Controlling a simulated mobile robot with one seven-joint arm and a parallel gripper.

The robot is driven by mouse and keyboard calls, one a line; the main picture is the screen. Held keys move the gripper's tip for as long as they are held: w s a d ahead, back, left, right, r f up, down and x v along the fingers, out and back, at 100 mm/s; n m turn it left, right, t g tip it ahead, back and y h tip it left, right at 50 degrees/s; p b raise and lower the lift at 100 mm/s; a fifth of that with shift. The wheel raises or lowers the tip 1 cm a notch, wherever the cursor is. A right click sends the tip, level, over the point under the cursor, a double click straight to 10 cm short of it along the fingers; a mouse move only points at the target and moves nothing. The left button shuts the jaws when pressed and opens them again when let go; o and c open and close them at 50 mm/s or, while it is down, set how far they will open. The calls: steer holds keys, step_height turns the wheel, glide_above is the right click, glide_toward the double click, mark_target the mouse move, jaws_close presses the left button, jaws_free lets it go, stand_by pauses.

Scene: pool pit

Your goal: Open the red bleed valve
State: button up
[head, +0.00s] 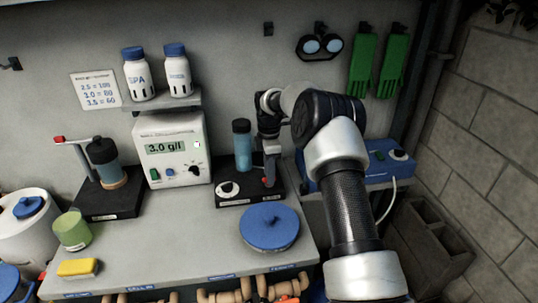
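My gripper (269,158) points down over the right part of a black stand (232,199) on the grey bench. Another red piece, a lever tip (59,140), is on the left stand (110,199).
A grey box reading 3.0 (174,148) stands left of the cylinder, under a shelf with two white bottles. A blue round lid (270,227) lies in front of my gripper. A yellow sponge (78,268) and green cup (72,230) are at left. A blue unit (385,166) is at right.

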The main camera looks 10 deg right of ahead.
step_height(320, 180, up, 17)
steer(key=shift+f+p, duration=0.15)
steer(key=shift+p, duration=0.25)
steer(key=s+a+r+m+t+p, duration=0.1)
steer(key=s+a+r+m+t, duration=0.15)
steer(key=s+r+m, duration=1)
steer(key=s+m+t, duration=0.1)
steer(key=s+m, duration=0.1)
steer(key=s, duration=0.7)
steer(key=s+d+f+m+t, duration=0.1)
steer(key=s, duration=0.8)
steer(key=s+d+m+t+p, duration=0.1)
steer(key=s+m, duration=0.1)
steer(key=s, duration=0.8)
steer(key=shift+f+m, duration=0.3)
steer(key=shift+m, duration=0.05)
